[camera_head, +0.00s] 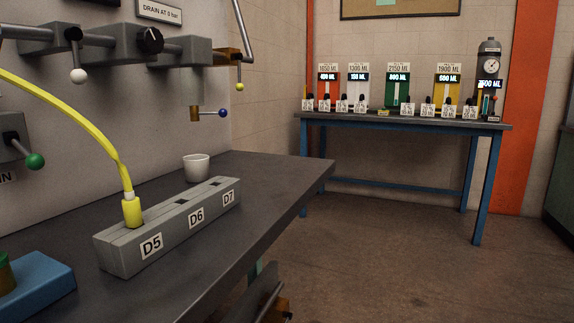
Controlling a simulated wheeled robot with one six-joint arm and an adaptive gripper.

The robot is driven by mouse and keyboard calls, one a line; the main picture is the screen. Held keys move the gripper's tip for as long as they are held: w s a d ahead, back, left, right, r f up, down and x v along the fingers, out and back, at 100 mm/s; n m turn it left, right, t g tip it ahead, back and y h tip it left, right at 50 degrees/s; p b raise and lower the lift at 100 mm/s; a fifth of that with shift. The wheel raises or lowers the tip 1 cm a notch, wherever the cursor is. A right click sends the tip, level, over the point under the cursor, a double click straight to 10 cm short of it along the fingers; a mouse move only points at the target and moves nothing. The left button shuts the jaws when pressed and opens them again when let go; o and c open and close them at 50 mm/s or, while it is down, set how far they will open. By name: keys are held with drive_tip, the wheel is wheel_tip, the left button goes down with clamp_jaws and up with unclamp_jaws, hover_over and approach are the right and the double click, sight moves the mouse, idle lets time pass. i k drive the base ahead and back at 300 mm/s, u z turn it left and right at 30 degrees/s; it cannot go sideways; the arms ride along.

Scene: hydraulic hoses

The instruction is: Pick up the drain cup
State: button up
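A small white cup (196,170), which looks like the drain cup, stands upright on the dark bench top (265,180) near the wall. It is just behind the grey block (165,228) labelled D5, D6 and D7, whose upper edge comes close to the cup's base in the picture. Nothing is seen holding the cup. I cannot make out my gripper in this view.
A yellow hose (75,115) arcs down into the block's D5 end. Valves with coloured knobs (223,113) jut from the wall above the cup. A blue box (35,288) sits front left. Bench room right of the cup is clear. A blue-legged table (400,122) with several containers stands behind.

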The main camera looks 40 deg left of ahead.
sight(196, 167)
drive_tip(key=z, duration=0.35)
drive_tip(key=i, duration=1.9)
drive_tip(key=u, duration=4.05)
